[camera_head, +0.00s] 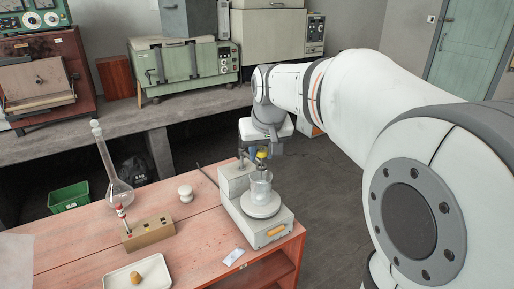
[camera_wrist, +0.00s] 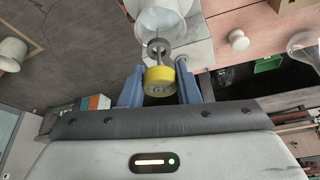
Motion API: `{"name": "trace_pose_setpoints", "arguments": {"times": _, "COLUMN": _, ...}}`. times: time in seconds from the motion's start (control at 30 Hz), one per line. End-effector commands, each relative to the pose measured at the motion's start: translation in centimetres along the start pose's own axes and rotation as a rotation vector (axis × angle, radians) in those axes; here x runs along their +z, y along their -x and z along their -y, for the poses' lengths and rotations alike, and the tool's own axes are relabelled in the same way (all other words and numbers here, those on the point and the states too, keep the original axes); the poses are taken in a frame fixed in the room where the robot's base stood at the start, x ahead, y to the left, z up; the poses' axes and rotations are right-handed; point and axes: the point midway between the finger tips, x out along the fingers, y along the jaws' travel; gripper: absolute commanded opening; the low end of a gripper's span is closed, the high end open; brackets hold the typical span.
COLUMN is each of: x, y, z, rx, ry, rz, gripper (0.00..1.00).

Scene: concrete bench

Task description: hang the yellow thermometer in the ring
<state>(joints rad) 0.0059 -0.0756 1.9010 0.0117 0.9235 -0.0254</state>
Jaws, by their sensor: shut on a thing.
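The yellow thermometer (camera_head: 262,154) has a round yellow head and hangs upright below my gripper (camera_head: 262,147), above the glass beaker (camera_head: 260,185). In the wrist view my gripper (camera_wrist: 158,82) has its two blue fingers on either side of the thermometer's yellow head (camera_wrist: 160,80) and is shut on it. A grey ring (camera_wrist: 154,48) shows just beyond the head, with the thin stem pointing toward the beaker (camera_wrist: 160,20). I cannot tell whether the head touches the ring. The ring is too small to make out in the head view.
The beaker stands on a stirrer's round plate (camera_head: 262,206); its grey post (camera_head: 236,178) rises behind left. A packet (camera_head: 232,257) lies in front.

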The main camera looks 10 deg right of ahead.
Motion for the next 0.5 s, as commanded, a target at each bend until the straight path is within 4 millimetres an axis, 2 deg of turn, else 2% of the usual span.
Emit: {"name": "trace_pose_setpoints", "arguments": {"times": 0.5, "x": 0.7, "y": -1.8, "z": 0.0, "rx": 0.0, "ry": 0.001, "rz": -0.001, "gripper": 0.08}}
